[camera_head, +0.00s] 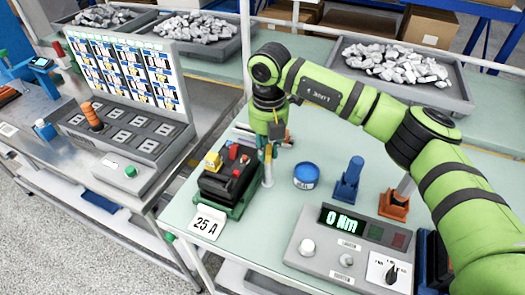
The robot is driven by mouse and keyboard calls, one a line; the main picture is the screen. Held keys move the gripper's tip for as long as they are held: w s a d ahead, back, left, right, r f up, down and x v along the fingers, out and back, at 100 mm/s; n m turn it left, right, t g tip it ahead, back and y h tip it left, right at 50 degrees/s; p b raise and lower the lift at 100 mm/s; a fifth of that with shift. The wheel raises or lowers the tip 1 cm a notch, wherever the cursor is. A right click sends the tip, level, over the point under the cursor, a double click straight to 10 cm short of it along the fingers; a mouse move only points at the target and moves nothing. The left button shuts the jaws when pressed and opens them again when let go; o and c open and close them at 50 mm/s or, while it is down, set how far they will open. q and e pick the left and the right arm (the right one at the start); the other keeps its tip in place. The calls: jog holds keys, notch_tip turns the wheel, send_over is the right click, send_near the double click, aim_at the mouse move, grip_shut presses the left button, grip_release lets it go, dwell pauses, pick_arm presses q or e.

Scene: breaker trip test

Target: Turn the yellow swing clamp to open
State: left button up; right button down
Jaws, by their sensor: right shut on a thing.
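A yellow clamp piece (213,161) stands at the left end of a black breaker (226,182) with red parts on top. The breaker sits in a green fixture (243,203) at the front left of the bench. My right gripper (268,151) points down just right of the fixture, apart from that yellow piece. It is shut on a slim upright piece (267,175), pale below with yellow and teal near the fingers. The fingers hide its top, and I cannot tell what it is. My left gripper is not in view.
A "25 A" card (207,223) stands in front of the fixture. To the right are a blue tin (306,175), a blue stand (348,180), an orange stand (394,206) and a torque meter (335,245) reading 0 Nm. Trays of grey pieces (455,95) lie behind.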

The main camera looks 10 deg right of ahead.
jog(key=shift+s+f, duration=0.2)
jog(key=shift+f, duration=0.1)
jog(key=shift+d+m, duration=0.1)
jog(key=shift+m, duration=1.2)
jog(key=c, duration=1)
grip_release()
jog(key=shift+c, duration=0.2)
jog(key=shift+w+r, duration=0.1)
jog(key=shift+w, duration=0.05)
